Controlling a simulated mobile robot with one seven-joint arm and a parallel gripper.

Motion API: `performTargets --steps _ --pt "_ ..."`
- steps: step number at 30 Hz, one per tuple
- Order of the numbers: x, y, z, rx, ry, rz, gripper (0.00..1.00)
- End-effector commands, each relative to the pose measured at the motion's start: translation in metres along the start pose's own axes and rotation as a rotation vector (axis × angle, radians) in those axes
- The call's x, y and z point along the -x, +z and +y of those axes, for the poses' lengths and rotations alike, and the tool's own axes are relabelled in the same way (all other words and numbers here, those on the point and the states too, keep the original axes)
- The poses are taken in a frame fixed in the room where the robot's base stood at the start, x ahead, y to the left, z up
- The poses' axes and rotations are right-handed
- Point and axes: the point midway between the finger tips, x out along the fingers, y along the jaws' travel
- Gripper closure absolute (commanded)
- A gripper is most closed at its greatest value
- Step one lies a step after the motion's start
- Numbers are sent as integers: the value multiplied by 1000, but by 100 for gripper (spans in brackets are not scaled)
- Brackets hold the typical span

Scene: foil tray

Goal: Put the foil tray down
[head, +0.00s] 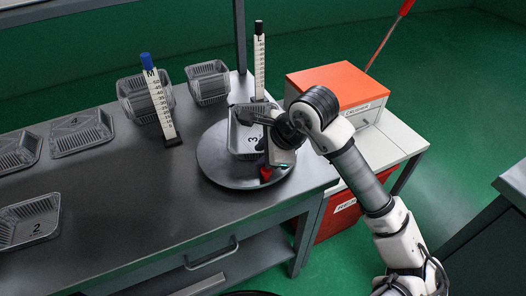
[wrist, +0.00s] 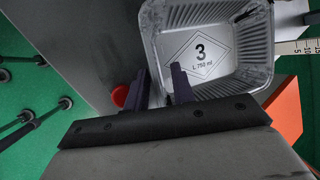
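The foil tray marked 3 (head: 243,139) is at the round grey disc (head: 213,168) on the bench. It appears to rest there, though my gripper hides part of it. In the wrist view the tray (wrist: 222,82) shows from above, empty, its label facing up. My gripper (wrist: 160,80) is at the tray's near left edge. One finger is outside the wall and the other over the inside, with a visible gap between them. In the head view my gripper (head: 262,125) covers the tray's right side.
Other foil trays stand on the bench: one marked 2 (head: 31,222), several behind (head: 80,132). Two upright scales, M (head: 158,103) and L (head: 259,66), stand near the disc. A red knob (head: 265,173) is at the disc's front. An orange-topped box (head: 338,86) stands right.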

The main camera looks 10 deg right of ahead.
Motion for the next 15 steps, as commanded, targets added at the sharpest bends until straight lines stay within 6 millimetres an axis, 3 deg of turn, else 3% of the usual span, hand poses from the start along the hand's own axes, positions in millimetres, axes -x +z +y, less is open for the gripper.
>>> performTargets --steps 9,15 --pt "7 0 -1 0 -2 2 75" --pt "46 -1 -1 1 -4 5 75"
